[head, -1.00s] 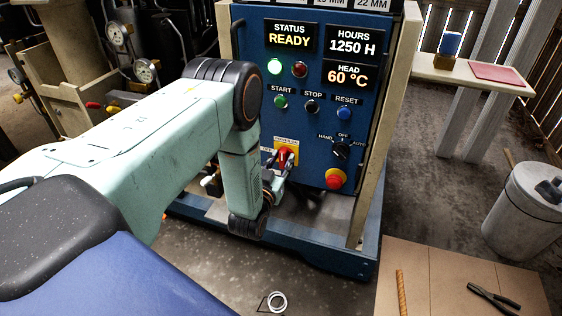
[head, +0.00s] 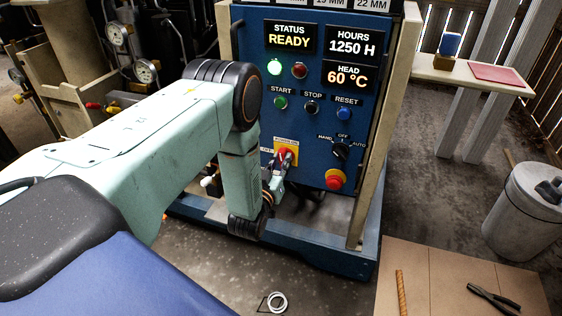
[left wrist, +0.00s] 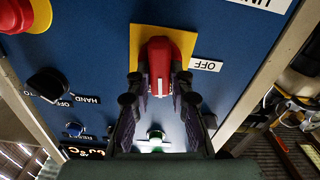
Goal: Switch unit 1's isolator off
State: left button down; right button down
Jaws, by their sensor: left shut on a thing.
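Unit 1's isolator is a red rotary handle (head: 287,154) on a yellow plate (head: 279,160), low on the blue panel. In the left wrist view the red handle (left wrist: 161,58) lies between my finger pads, its white mark along the finger direction. An OFF label (left wrist: 206,65) sits beside the yellow plate, to the right in that view; the white mark does not point at it. My left gripper (head: 283,166) is shut on the handle from the front. The fingers hide part of the handle and plate. My right gripper is out of view.
The panel also carries the READY display (head: 290,38), start, stop and reset buttons, a HAND-OFF-AUTO selector (head: 341,148) and a red emergency button (head: 335,179) close right of the gripper. A beige post (head: 375,140) edges the panel. Pliers (head: 493,297) lie on a board at right.

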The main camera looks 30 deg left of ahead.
pick_arm(q)
jog(key=n, duration=0.4)
jog(key=shift+a+f, duration=0.1)
jog(key=n, duration=0.4)
jog(key=shift+s+a, duration=0.1)
jog(key=n, duration=0.2)
jog(key=n+b, duration=0.1)
jog(key=n, duration=0.1)
jog(key=shift+f+n, duration=0.2)
jog(key=shift+n, duration=0.1)
jog(key=shift+n+b, duration=0.4)
jog(key=shift+n, duration=1.2)
jog(key=c, duration=1.2)
grip_release()
jog(key=shift+s, duration=0.1)
